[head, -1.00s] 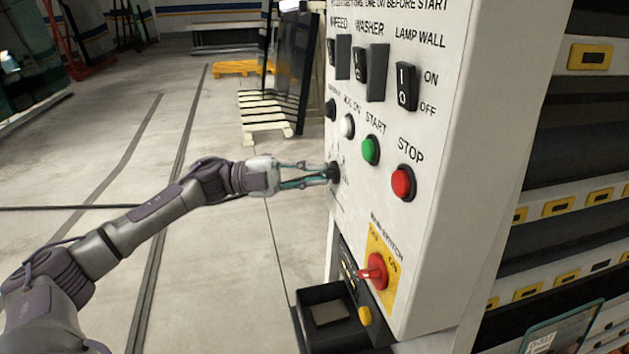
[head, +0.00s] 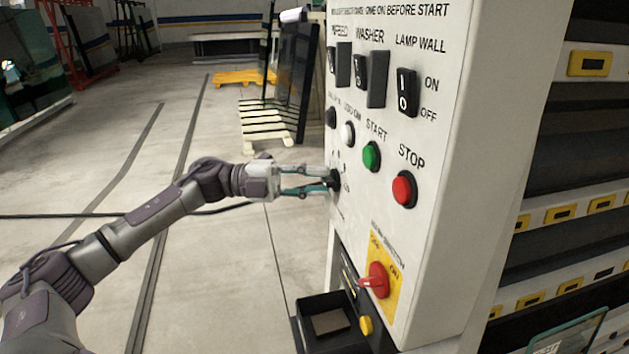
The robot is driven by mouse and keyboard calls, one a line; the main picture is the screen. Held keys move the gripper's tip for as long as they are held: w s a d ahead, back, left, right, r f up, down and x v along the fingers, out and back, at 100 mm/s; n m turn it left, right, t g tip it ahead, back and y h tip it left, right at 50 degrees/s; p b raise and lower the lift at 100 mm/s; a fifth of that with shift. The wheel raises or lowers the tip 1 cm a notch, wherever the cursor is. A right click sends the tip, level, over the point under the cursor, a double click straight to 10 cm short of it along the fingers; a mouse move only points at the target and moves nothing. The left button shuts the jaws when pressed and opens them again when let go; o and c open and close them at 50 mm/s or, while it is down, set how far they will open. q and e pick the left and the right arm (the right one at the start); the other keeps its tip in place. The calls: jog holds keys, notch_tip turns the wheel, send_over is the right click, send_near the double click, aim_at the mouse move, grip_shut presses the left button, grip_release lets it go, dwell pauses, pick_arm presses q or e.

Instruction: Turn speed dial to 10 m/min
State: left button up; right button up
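The speed dial (head: 335,180) is a small black knob on the left edge of the white control panel (head: 460,110), below the white button. Its scale marks are too small and oblique to read. My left gripper (head: 327,182) reaches it from the left, with its fingertips at the knob, one on the upper side and one on the lower. It appears shut on the knob, though the fingertips partly hide it. My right gripper is out of view.
Near the dial are a white button (head: 348,133), green START button (head: 371,156) and red STOP button (head: 403,190). Black switches sit above; a red main switch (head: 378,281) is below. A black open box (head: 300,335) stands under the panel. The floor to the left is mostly clear.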

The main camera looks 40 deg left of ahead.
pick_arm(q)
jog(key=shift+o, duration=0.5)
jog(key=shift+s+a, duration=0.1)
jog(key=shift+a, duration=0.15)
jog(key=v, duration=1.1)
jog(key=shift+s+a, duration=0.15)
jog(key=shift+a, duration=0.05)
